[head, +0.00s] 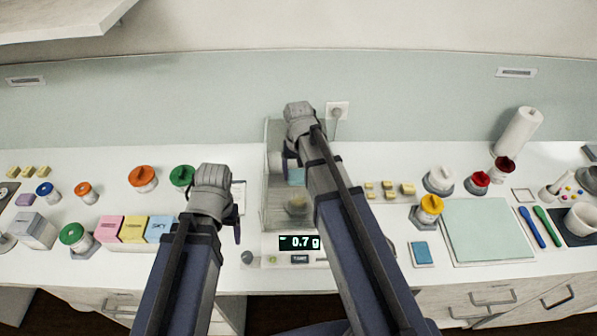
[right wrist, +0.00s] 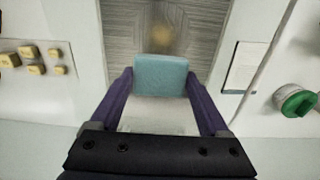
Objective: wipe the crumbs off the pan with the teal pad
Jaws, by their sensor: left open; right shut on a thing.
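The teal pad (head: 295,176) is held upright inside the glass-sided balance (head: 268,205). In the right wrist view the teal pad (right wrist: 160,76) sits between the two purple fingers of my right gripper (right wrist: 161,90), which is shut on it. A tan patch of crumbs (right wrist: 162,37) lies on the grey pan (right wrist: 190,22), just beyond the pad. The crumbs look apart from it, though contact is hard to judge. My left gripper (head: 236,232) is open and empty over the counter, left of the balance; its other finger is hidden by my arm.
The display (head: 299,242) reads 0.7 g. Pink, yellow and blue boxes (head: 132,229) stand left of my left gripper. Small yellow blocks (head: 388,190) and a yellow-lidded jar (head: 430,208) stand right of the balance. A pale mat (head: 488,230) lies farther right, largely clear.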

